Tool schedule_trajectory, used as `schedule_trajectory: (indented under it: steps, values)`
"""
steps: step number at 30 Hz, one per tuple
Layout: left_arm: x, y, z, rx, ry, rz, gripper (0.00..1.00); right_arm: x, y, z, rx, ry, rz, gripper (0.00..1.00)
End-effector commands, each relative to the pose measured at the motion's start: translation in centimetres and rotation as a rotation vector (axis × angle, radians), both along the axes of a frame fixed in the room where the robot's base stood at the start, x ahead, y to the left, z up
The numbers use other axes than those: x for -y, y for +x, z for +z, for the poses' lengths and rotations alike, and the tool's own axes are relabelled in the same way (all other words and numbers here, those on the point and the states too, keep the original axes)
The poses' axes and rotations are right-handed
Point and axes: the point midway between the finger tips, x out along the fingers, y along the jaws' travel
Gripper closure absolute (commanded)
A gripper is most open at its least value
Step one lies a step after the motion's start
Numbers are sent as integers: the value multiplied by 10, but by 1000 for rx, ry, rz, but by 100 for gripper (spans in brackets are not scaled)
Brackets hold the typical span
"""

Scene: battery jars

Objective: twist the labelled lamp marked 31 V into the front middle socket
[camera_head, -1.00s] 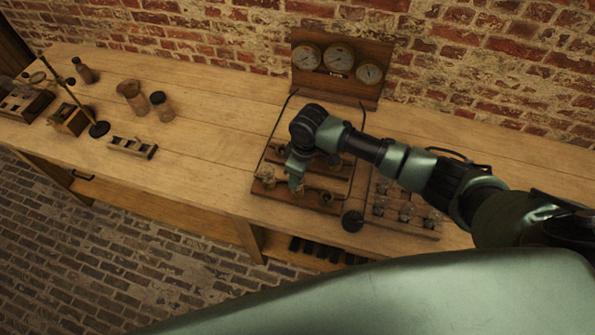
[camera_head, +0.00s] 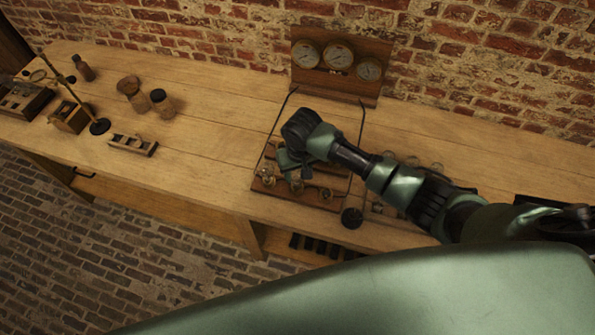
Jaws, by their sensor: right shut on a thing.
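The wooden lamp board (camera_head: 262,187) lies near the bench's front edge, with a front row of sockets. My right gripper (camera_head: 294,176) is over the front row, pointing down, and is shut on a small glass lamp (camera_head: 297,187) at the front middle socket. The lamp's marking is too small to read, and the socket under it is hidden, so I cannot tell how deep it sits. A glass lamp (camera_head: 267,180) shows at the front left and a round fitting (camera_head: 325,194) at the front right. My left gripper is out of view.
A gauge panel (camera_head: 335,88) stands against the brick wall behind the board. A dark round knob (camera_head: 351,218) is at the board's front right. Several glass lamps stand partly behind my right arm. Jars (camera_head: 162,103) and a small wooden rack (camera_head: 132,144) are left, with bare bench between.

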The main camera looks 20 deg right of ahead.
Motion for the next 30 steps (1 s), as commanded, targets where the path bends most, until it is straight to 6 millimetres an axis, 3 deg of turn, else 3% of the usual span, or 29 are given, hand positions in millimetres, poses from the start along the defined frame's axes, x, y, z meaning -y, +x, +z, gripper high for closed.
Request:
schedule_trajectory:
  steps: [7, 8, 10, 22, 30]
  values:
    - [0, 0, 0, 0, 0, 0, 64, 0, -1, -1, -3, -1, -37, 100]
    - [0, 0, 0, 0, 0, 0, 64, 0, -1, -1, -3, -1, -36, 54]
    - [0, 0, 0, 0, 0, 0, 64, 0, -1, -1, -2, -1, -36, 35]
    - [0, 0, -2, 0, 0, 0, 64, 0, 0, 4, 0, 0, -34, 34]
    - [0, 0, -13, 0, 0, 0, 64, 0, -5, 46, 3, 2, -34, 34]
